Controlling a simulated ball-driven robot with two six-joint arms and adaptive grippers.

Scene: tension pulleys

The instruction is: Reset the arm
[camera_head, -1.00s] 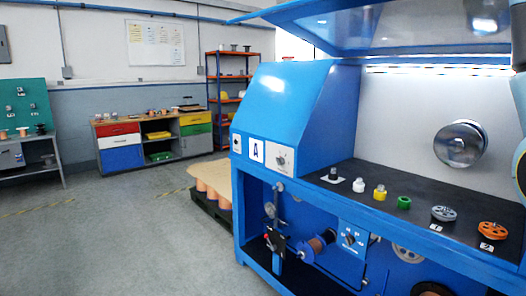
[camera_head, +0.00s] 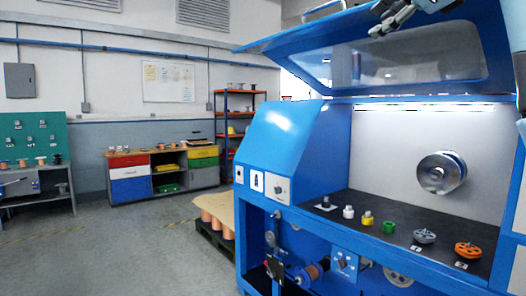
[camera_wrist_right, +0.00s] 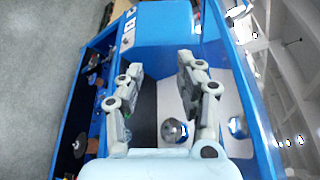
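My right gripper (camera_head: 392,16) shows at the top right of the head view, high in front of the raised hood of the blue machine. In the right wrist view my right gripper (camera_wrist_right: 160,64) has its two fingers spread apart with nothing between them. The blue machine's dark shelf shows beyond the fingers. My left gripper is in neither current view.
The blue machine (camera_head: 285,132) has a raised hood (camera_head: 400,68). On its dark shelf stand white (camera_head: 348,212), yellow (camera_head: 367,219) and green (camera_head: 389,227) parts, a grey pulley (camera_head: 425,236) and an orange pulley (camera_head: 467,250). A silver disc (camera_head: 440,173) is on the back wall.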

